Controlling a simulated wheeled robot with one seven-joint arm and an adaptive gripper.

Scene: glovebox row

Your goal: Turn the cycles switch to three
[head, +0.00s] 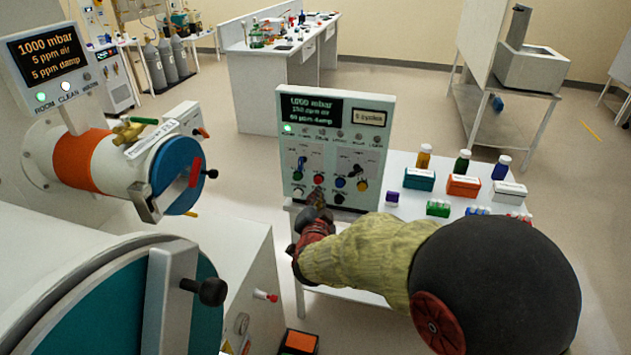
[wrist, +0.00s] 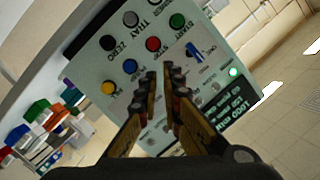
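The control panel (head: 337,120) stands upright on the white table and reads "5 cycles" in its small right window (head: 370,117). A dark selector knob (head: 357,170) on its right half looks like the cycles switch; its pointer is too small to read. A blue-handled switch (head: 300,166) is on the left half and also shows in the wrist view (wrist: 196,50). My gripper (head: 317,200) is in front of the panel's lower edge. In the wrist view my gripper (wrist: 163,70) is empty, its fingers a narrow gap apart, covering part of the panel.
Colored push buttons (head: 319,180) sit below the switches, close to my fingers. Bottles (head: 461,162) and small boxes (head: 463,185) stand on the table to the right. A glovebox port with a blue door (head: 177,176) is at the left. Open floor lies behind the panel.

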